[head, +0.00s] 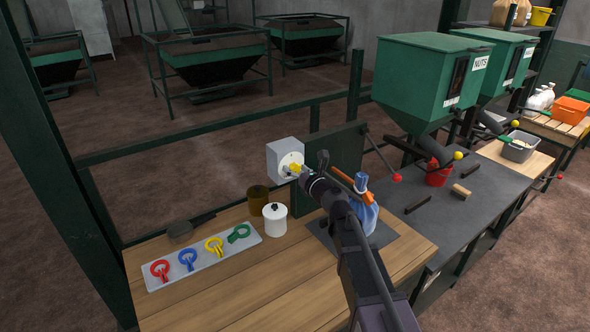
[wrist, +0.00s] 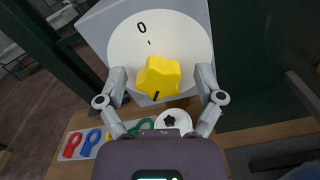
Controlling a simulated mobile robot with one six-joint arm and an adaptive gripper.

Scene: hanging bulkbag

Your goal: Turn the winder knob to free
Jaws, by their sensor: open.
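The yellow star-shaped winder knob (wrist: 158,76) sits on a white round dial (wrist: 120,45) on the face of a grey box (head: 285,150). The knob also shows in the head view (head: 295,167). The dial carries a "0" with a short tick below it. A dark mark shows at the knob's lower edge, away from the "0". My gripper (wrist: 161,80) is open, with one finger on each side of the knob. Gaps show between the fingers and the knob, so it is not gripped. In the head view my gripper (head: 304,172) is right in front of the dial, partly hiding it.
A white lidded jar (head: 275,220) and a brown pot (head: 258,200) stand below the box. A grey tray (head: 222,262) holds coloured ring tags. A green panel (head: 335,155) adjoins the box.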

